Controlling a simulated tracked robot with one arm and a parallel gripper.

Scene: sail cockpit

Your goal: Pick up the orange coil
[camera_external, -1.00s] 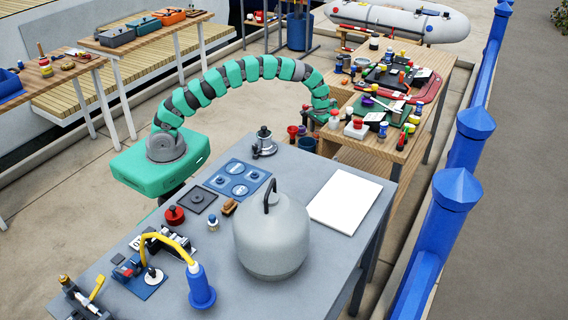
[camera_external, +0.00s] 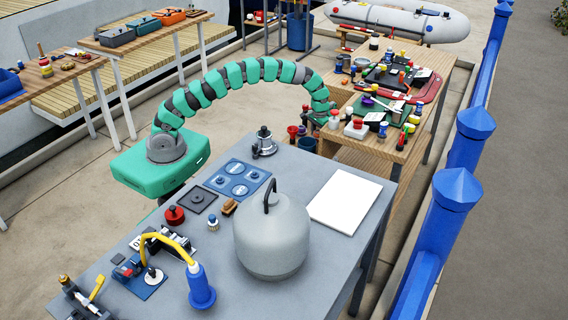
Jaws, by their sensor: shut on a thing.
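My green and black arm arches over to the near left corner of the wooden bench (camera_external: 372,150). My gripper (camera_external: 313,120) is at its end, low beside the cups at that corner. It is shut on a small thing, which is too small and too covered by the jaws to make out. I cannot pick out the orange coil for certain in this view; clutter and my gripper hide part of that corner.
Red cups (camera_external: 292,131) and a blue cup (camera_external: 307,144) stand close to my gripper. A white box with a red knob (camera_external: 356,129) and several bottles crowd the bench. The grey table (camera_external: 330,255) in front holds a large grey kettle (camera_external: 270,240) and a white sheet (camera_external: 345,199).

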